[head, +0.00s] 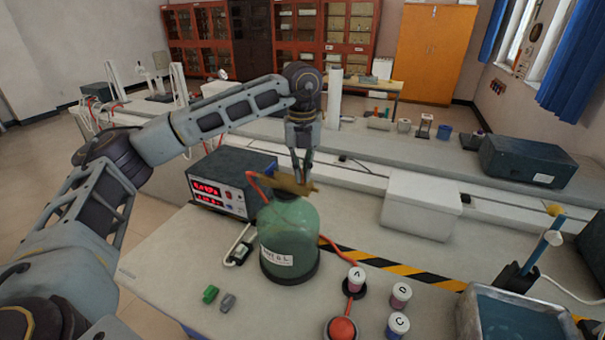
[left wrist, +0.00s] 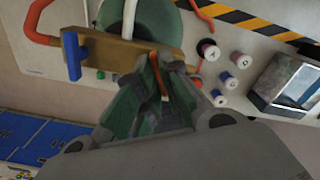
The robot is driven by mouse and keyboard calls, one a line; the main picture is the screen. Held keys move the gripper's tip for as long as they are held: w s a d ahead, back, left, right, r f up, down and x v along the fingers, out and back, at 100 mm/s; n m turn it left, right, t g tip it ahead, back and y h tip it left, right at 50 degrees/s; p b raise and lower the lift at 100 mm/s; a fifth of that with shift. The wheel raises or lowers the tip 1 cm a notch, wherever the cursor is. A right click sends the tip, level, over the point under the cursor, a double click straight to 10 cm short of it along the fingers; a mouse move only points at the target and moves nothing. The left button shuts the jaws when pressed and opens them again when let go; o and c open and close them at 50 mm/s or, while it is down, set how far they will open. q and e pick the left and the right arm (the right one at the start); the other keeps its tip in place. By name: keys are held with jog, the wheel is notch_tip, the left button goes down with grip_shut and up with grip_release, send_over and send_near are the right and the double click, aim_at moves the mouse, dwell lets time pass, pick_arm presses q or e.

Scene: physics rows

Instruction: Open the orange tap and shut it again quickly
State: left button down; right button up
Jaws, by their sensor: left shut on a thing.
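The orange tap (left wrist: 157,73) is a thin orange lever at one end of a brass-coloured bar (left wrist: 115,48). A blue tap lever (left wrist: 72,56) sits at the bar's other end. The bar lies across the top of a green glass bottle (head: 288,238) with a white label. My left gripper (head: 303,178) reaches down from above onto the bar. In the left wrist view its fingers (left wrist: 157,85) are shut around the orange lever. In the head view the fingers and bar hide the lever. My right gripper is in neither view.
A power box (head: 232,183) with red digits stands behind the bottle to the left. A water tank (head: 515,318) stands front right. Small green (head: 210,294) and grey blocks lie front left.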

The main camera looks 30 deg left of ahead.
pick_arm(q)
jog(key=shift+m, duration=2.5)
jog(key=c, duration=1.7)
grip_release()
jog(key=shift+r, duration=0.15)
jog(key=shift+r+p, duration=0.5)
jog(key=shift+r, duration=0.45)
notch_tip(320, 180, up, 7)
jog(key=p, duration=0.4)
jog(key=shift+s, duration=0.1)
